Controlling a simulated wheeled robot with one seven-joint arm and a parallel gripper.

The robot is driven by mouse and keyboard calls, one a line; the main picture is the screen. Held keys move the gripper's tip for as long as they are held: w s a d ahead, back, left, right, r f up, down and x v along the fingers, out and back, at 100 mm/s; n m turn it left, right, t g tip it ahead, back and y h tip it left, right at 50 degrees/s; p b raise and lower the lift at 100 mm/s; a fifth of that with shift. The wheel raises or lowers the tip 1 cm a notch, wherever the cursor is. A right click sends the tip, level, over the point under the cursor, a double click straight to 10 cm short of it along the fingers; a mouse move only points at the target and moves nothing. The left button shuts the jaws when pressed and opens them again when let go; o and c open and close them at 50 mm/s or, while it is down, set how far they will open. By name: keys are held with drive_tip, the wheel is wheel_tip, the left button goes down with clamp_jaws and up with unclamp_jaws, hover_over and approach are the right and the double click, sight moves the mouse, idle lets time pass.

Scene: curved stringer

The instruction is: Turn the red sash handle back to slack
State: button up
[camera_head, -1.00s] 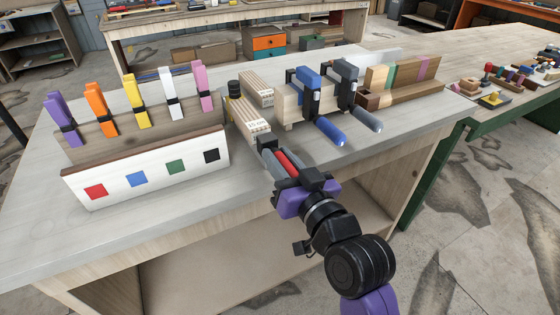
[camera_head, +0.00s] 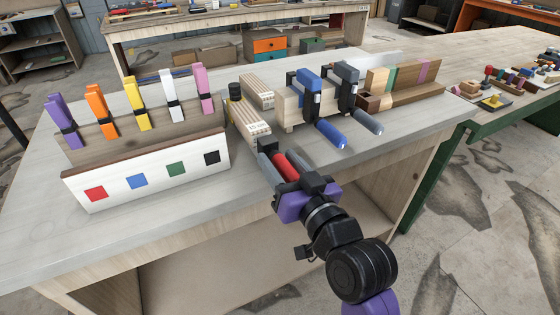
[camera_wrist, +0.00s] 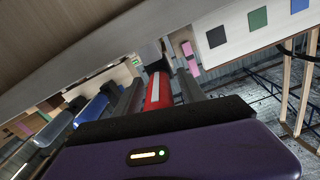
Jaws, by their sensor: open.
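The red sash handle (camera_head: 284,167) points toward the front of the bench, at the near end of the left wood strips (camera_head: 250,121). In the wrist view the red handle (camera_wrist: 158,91) shows a pale stripe along its length. My gripper (camera_head: 276,160) is open, with one finger on each side of the handle. In the wrist view the fingers of my gripper (camera_wrist: 157,82) flank the handle, and narrow gaps seem to show beside it. The clamp body behind the red handle is mostly hidden. Whether a finger touches the handle, I cannot tell.
A blue-handled clamp (camera_head: 330,133) and a grey-handled clamp (camera_head: 366,121) stand close on the right, on a wood beam. A white-fronted rack (camera_head: 150,168) with several coloured spring clamps stands on the left. The bench top (camera_head: 60,235) is bare at front left.

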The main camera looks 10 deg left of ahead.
drive_tip(key=v, duration=0.7)
drive_tip(key=shift+s+d, duration=0.2)
drive_tip(key=shift+s, duration=0.05)
drive_tip(key=b+v, duration=0.2)
drive_tip(key=v, duration=0.8)
drive_tip(key=shift+b, duration=0.3)
idle(0.4)
